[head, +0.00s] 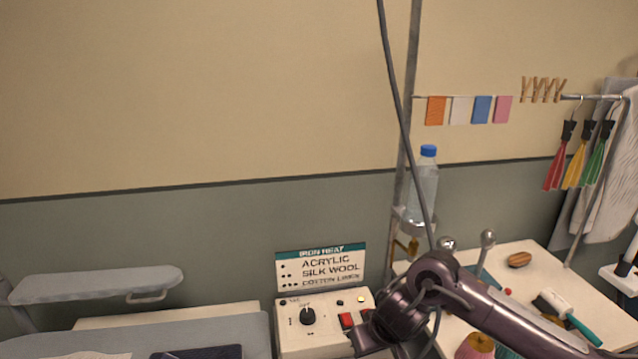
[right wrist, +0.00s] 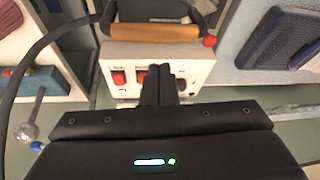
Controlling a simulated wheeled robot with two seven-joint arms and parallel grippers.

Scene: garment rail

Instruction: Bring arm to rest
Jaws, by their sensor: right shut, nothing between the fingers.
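My right arm (head: 505,318) enters the head view from the lower right, its wrist bent down beside the white control box (head: 290,343). In the right wrist view my right gripper (right wrist: 160,82) is shut and empty. Its fingers overlap the front of the control box (right wrist: 200,72), between a red switch (right wrist: 118,78) and the dial; whether they touch it I cannot tell. In the head view the box shows a black dial (head: 308,316) and red switches (head: 346,320). My left gripper is in neither view.
An iron heat sign (head: 320,268) stands behind the box. A grey padded board (head: 100,283) is at left. A white table (head: 525,262) at right holds a brush (head: 566,314) and several small items. A metal pole (head: 411,60), hanging cable (head: 397,95) and bottle (head: 424,188) rise near my wrist.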

